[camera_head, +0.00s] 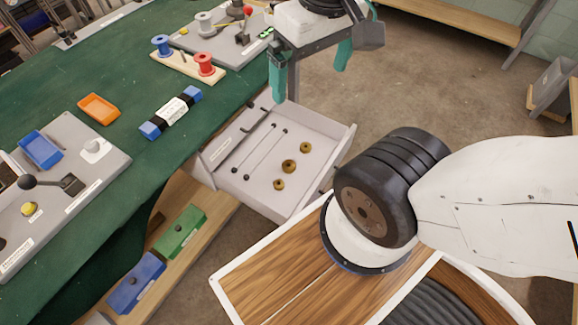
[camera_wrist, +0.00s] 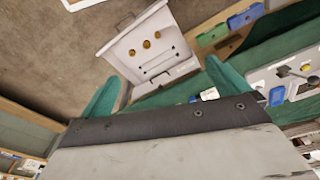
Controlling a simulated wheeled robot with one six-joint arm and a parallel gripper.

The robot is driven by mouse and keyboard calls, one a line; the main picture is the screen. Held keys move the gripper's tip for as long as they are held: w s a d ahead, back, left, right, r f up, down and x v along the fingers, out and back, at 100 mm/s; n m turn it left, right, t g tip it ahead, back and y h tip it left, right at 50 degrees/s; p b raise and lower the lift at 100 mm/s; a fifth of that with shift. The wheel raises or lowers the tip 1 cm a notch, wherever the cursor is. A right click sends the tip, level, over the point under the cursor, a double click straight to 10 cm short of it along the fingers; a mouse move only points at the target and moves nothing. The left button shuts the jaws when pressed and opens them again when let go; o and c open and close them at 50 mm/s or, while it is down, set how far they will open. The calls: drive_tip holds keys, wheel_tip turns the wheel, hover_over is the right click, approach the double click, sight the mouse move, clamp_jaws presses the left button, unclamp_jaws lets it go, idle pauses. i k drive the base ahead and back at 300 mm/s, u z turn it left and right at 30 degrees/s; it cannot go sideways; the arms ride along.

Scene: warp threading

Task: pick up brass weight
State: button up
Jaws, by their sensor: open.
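Three round brass weights lie in an open, light grey drawer below the green table. In the head view they are one near the drawer's back right (camera_head: 305,148), one in the middle (camera_head: 289,166) and one towards the front (camera_head: 279,184). The wrist view shows them in a row, left (camera_wrist: 132,53), middle (camera_wrist: 147,44) and right (camera_wrist: 157,34). My gripper (camera_head: 312,72) is open and empty, with teal fingers apart. It is above the drawer's far end, clear of the weights.
The drawer (camera_head: 330,160) also holds thin dark rods (camera_head: 262,150) with ball ends. Its raised walls surround the weights. Open floor lies right of the drawer.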

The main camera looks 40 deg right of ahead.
sight(288, 166)
drive_tip(key=k, duration=0.5)
drive_tip(key=z, duration=2.15)
drive_tip(key=i, duration=1.4)
drive_tip(key=u, duration=2.3)
